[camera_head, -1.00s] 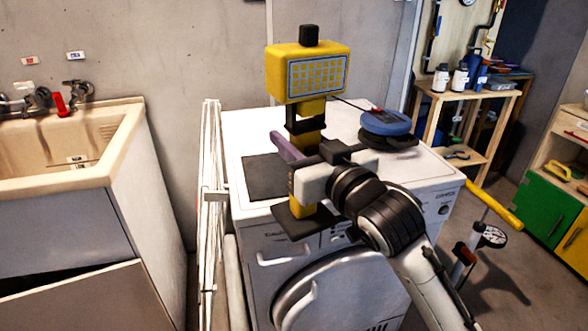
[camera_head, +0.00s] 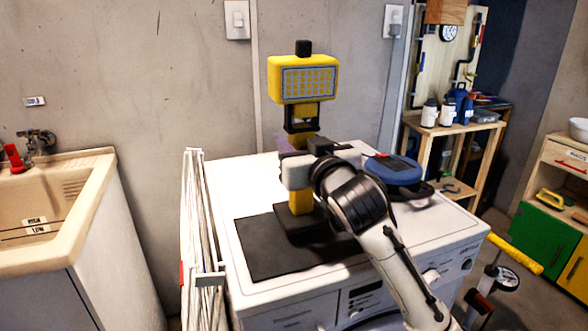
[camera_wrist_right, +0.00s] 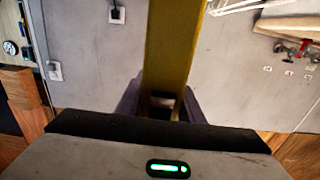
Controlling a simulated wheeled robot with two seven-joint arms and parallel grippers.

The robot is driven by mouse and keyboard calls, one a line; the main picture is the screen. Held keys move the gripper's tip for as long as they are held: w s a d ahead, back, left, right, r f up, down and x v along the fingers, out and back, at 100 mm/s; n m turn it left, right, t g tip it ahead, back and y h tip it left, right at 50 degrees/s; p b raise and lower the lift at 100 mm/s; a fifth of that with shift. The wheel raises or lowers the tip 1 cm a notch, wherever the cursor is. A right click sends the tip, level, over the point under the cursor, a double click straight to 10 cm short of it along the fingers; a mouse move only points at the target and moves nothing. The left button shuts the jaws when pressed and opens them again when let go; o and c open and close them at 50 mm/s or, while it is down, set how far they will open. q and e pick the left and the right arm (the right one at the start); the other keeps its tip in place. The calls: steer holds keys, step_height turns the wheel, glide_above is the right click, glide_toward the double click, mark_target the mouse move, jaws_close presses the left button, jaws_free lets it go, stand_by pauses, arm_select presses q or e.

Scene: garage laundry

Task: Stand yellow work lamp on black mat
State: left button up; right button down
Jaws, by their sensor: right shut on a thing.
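The yellow work lamp (camera_head: 303,80) is upright, with a yellow head, a yellow post and a dark square base (camera_head: 300,224). My right gripper (camera_head: 298,150) is shut on its post; in the right wrist view the yellow post (camera_wrist_right: 172,50) runs between the two purplish fingers. The black mat (camera_head: 268,256) lies flat on the white washing machine top. The lamp's base appears over the mat's back right part. I cannot tell whether it touches the mat. My right forearm hides part of the mat's right side. My left gripper is not in view.
A blue round device (camera_head: 393,168) with a black handle sits on the washer top, right of my gripper. A folded white rack (camera_head: 197,235) stands against the washer's left side, beside a sink (camera_head: 75,190). The washer top behind the mat is clear.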

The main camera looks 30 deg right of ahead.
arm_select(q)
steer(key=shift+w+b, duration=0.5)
arm_select(e)
step_height(320, 180, down, 4)
steer(key=shift+r, duration=0.1)
steer(key=c, duration=1.2)
jaws_free()
arm_select(q)
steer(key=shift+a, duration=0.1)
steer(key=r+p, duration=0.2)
steer(key=p, duration=0.1)
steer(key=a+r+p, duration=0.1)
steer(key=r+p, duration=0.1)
steer(key=p, duration=0.2)
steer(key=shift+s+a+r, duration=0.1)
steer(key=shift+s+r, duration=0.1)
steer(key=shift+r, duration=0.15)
arm_select(e)
steer(key=v, duration=1.2)
